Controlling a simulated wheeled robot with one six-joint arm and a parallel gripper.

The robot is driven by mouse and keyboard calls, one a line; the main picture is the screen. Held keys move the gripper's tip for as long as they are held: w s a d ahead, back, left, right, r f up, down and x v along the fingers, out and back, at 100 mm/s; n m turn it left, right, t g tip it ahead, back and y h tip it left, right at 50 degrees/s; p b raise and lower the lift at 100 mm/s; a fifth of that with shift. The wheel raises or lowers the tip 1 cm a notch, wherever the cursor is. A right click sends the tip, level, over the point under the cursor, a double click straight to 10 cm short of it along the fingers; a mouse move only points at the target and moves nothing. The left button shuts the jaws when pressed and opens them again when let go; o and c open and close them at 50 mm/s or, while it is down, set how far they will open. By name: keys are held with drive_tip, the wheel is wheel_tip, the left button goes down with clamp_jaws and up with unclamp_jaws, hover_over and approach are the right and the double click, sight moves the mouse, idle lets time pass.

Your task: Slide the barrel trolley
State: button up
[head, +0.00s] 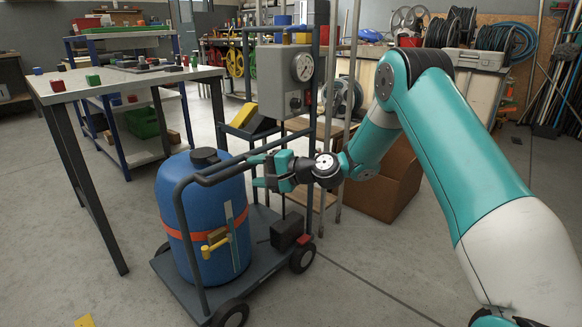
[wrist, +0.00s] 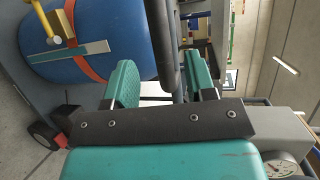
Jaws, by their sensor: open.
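The barrel trolley (head: 176,272) stands on the floor in the head view, a dark grey frame with a flat deck and black wheels. It carries an upright blue barrel (head: 182,215) with an orange strap and a yellow tap. My gripper (head: 257,171) is open beside the barrel's upper right side, at the trolley's push bar (head: 222,172). In the wrist view a dark tube (wrist: 168,50) of the frame runs between my two teal fingers (wrist: 163,78), apparently without being clamped. The blue barrel (wrist: 105,30) fills the upper left there.
A grey box with a round gauge (head: 284,75) is on the frame near my wrist. A workbench (head: 120,75) with small coloured blocks stands at the left. A brown box (head: 395,190) is behind my arm. The floor in front right is clear.

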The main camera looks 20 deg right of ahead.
drive_tip(key=p+v, duration=0.1)
drive_tip(key=v, duration=0.9)
drive_tip(key=shift+s+d+r+p, duration=0.2)
drive_tip(key=shift+s+d+p, duration=0.05)
drive_tip(key=shift+p, duration=0.1)
drive_tip(key=s+a+r+n+g+h, duration=0.1)
drive_tip(key=s+a+r+n+g, duration=0.3)
drive_tip(key=s+a, duration=0.3)
drive_tip(key=s+a+r+n+g+h, duration=0.1)
drive_tip(key=s+a+r+n+g, duration=0.25)
drive_tip(key=s+a+n, duration=0.4)
drive_tip(key=s+r+n+g+h, duration=0.1)
drive_tip(key=s+n+g+h, duration=0.35)
drive_tip(key=s, duration=1.35)
wheel_tip(320, 180, up, 34)
drive_tip(key=p, duration=3.4)
drive_tip(key=shift+d+n+t+h, duration=0.2)
drive_tip(key=shift+n+t+h, duration=0.2)
drive_tip(key=shift+h, duration=0.05)
drive_tip(key=shift+s, duration=0.1)
